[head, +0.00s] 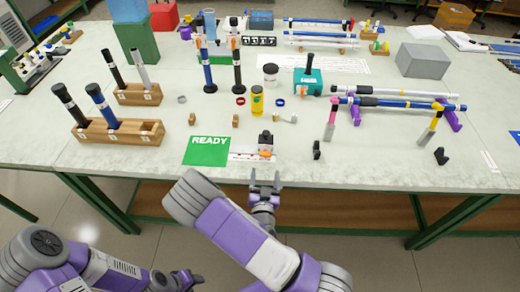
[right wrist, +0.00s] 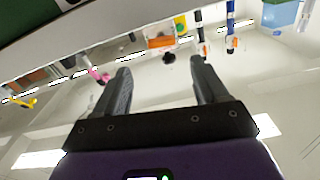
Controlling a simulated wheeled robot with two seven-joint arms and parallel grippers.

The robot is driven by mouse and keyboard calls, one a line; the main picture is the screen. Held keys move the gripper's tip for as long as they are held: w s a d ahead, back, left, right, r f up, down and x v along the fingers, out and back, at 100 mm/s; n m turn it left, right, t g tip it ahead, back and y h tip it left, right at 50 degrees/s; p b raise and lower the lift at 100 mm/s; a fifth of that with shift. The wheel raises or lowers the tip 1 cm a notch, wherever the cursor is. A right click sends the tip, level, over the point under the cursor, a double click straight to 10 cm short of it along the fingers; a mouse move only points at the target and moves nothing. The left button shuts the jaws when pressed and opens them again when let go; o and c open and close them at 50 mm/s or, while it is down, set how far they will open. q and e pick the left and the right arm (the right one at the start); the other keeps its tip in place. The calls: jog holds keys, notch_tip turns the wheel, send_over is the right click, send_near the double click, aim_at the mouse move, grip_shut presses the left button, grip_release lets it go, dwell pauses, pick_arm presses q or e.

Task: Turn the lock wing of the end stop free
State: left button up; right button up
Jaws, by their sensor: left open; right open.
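The end stop (head: 266,139), a small dark and pale block, stands on a white rule strip (head: 240,156) near the table's front edge. An orange part, seemingly its lock wing (head: 265,154), shows low on its front side. In the right wrist view an orange part (right wrist: 160,43) with a dark knob is ahead, between the fingertip directions. My right gripper (head: 265,178) is open and empty, just in front of the end stop and apart from it. It also shows in the right wrist view (right wrist: 160,72). My left gripper (head: 190,280) is open and empty, low in front of the table.
A green READY card (head: 207,151) lies left of the end stop. A small black piece (head: 317,150) stands to its right. Wooden rod racks (head: 118,133) are at the left. A blue rod on supports (head: 398,104) lies at the right.

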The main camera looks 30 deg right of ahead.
jog(key=x, duration=0.8)
jog(key=shift+w+f, duration=0.2)
jog(key=shift+f, duration=0.05)
jog(key=c, duration=1.1)
jog(key=shift+o, duration=0.2)
jog(key=shift+n, duration=0.8)
jog(key=o, duration=1.1)
jog(key=shift+c, duration=0.2)
jog(key=shift+a, duration=0.1)
jog(key=v, duration=0.7)
jog(key=shift+s+a, duration=0.15)
jog(key=shift+s, duration=0.05)
